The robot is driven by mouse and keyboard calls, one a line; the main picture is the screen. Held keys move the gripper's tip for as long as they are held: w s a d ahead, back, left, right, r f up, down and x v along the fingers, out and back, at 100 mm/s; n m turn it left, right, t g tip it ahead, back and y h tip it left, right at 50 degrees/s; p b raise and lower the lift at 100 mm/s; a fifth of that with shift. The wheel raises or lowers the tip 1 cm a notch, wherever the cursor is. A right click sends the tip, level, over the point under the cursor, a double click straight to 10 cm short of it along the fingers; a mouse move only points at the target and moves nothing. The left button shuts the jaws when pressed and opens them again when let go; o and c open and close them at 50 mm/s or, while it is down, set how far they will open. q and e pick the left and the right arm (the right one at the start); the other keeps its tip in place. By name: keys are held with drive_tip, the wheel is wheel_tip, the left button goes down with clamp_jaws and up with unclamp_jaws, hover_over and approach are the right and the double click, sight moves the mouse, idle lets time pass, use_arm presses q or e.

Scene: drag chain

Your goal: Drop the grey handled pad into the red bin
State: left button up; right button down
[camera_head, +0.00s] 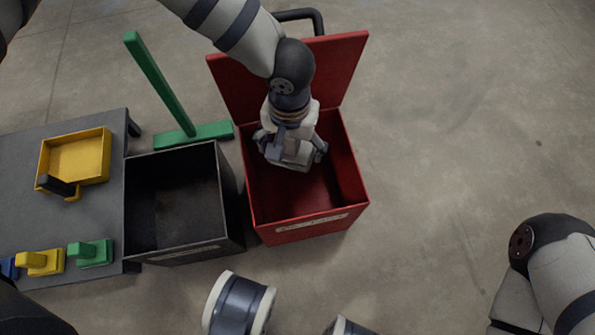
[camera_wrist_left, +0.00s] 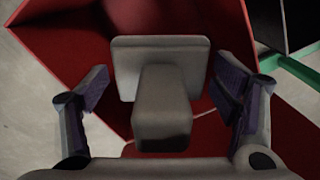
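My left gripper (camera_head: 292,152) is inside the mouth of the open red bin (camera_head: 305,222), pointing down. In the left wrist view its two fingers (camera_wrist_left: 160,95) are spread wide. The grey handled pad (camera_wrist_left: 160,48) is between them, its block-shaped handle (camera_wrist_left: 160,105) facing the camera. A gap shows between the pad and each finger, so the gripper is not closed on it. Red bin surfaces lie behind the pad; I cannot tell whether it touches the bin floor. In the head view the gripper mostly hides the pad. My right gripper is out of view.
A black open bin (camera_head: 185,250) stands directly left of the red bin. A green T-shaped tool (camera_head: 160,85) stands behind it. A dark table (camera_head: 25,205) at left carries a yellow dustpan-like tray (camera_head: 80,155) and yellow (camera_head: 42,262) and green (camera_head: 92,252) handled pads. Floor at right is clear.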

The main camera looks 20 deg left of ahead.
use_arm(q)
drive_tip(key=shift+o, duration=0.8)
wheel_tip(320, 180, up, 12)
drive_tip(key=shift+r, duration=0.1)
